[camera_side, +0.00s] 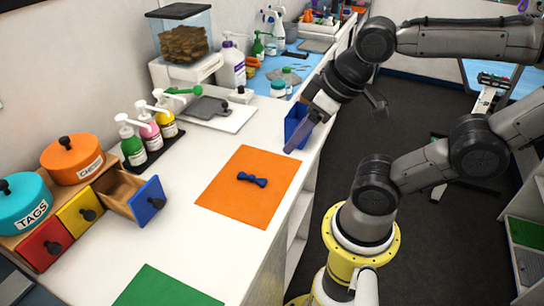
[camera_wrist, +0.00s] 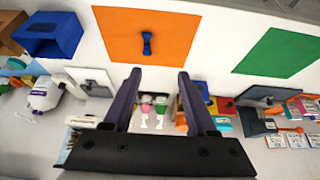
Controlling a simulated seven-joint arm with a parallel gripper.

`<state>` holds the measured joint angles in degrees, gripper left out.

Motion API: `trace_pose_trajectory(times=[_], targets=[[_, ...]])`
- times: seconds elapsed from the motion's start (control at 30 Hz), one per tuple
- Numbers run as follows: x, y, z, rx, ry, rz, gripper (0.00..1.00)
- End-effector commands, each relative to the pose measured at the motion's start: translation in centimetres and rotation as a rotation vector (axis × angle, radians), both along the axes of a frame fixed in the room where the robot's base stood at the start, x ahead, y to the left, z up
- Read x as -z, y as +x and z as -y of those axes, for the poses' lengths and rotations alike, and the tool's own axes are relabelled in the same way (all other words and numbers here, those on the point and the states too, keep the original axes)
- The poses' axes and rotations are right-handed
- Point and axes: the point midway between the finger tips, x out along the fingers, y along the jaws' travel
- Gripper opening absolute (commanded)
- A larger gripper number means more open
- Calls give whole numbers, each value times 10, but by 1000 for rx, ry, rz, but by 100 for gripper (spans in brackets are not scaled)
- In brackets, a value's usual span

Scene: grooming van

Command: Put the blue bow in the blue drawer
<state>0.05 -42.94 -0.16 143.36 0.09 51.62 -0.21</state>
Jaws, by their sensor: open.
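The blue bow (camera_side: 252,180) lies flat on the orange mat (camera_side: 225,200) on the white counter. The bow (camera_wrist: 147,43) also shows in the wrist view, beyond my fingertips. The blue drawer (camera_side: 151,203) is pulled out of the small drawer unit at the left of the side view, and the part of its inside that shows looks empty. My gripper (camera_side: 297,144) is at the counter's right edge, beyond the mat in the side view. In the wrist view its two fingers (camera_wrist: 159,74) are apart with nothing held between them.
Red (camera_side: 39,247) and yellow (camera_side: 78,217) drawers are closed beside the blue one. Teal (camera_side: 22,203) and orange (camera_side: 72,160) canisters stand on the unit. A blue bin (camera_side: 294,120) stands close by my gripper. Pump bottles (camera_side: 131,147) line the wall side. A green mat (camera_side: 165,288) lies in front.

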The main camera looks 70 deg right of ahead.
Motion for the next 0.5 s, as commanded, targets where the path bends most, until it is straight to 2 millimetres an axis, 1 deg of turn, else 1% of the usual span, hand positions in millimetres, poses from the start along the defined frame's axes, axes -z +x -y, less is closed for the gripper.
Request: trace_pose_trajectory(times=[0.33, 0.4, 0.5], targets=[[-1, 2, 0, -23, -11, 9, 57], [-5, 11, -3, -69, -22, 33, 57], [1, 28, -2, -111, -34, 27, 57]])
